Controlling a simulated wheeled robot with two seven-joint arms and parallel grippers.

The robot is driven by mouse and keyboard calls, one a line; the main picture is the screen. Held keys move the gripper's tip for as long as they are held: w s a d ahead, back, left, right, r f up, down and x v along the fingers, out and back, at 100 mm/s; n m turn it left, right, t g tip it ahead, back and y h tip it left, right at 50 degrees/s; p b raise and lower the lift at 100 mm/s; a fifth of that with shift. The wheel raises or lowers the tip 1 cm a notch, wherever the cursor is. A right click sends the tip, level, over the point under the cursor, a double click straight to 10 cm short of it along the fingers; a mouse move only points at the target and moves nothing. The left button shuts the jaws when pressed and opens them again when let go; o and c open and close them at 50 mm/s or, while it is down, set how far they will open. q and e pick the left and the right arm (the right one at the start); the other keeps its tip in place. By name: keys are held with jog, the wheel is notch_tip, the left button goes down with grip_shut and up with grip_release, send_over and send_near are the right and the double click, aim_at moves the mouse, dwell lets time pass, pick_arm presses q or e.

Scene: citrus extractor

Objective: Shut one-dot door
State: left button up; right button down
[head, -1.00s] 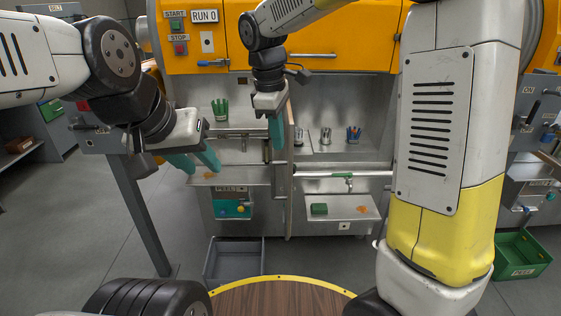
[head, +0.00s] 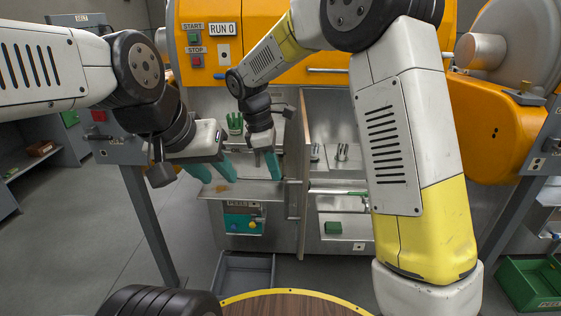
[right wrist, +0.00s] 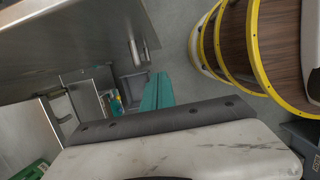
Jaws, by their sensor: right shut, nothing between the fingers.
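A tall grey door (head: 305,170) stands open and nearly edge-on in the middle of the machine front, with a handle (head: 292,198) on its left side. No dot is readable on it. In the right wrist view a large grey panel with a handle (right wrist: 140,50) fills the upper left; it looks like this door. My right gripper (head: 272,165) is shut and empty, left of the door; I cannot tell whether it touches. Its teal fingers also show in the right wrist view (right wrist: 157,93). My left gripper (head: 213,172) is open and empty, further left.
The opening right of the door holds metal cups (head: 342,152) and a green block (head: 333,228) on a lower shelf. A green cup (head: 235,123) stands left. A grey bin (head: 245,272) and a green crate (head: 532,284) are on the floor. My right arm hides the machine's right part.

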jog(key=d+f, duration=0.5)
jog(key=f, duration=0.1)
jog(key=shift+d+f, duration=0.15)
jog(key=shift+d, duration=0.15)
jog(key=shift+d, duration=0.1)
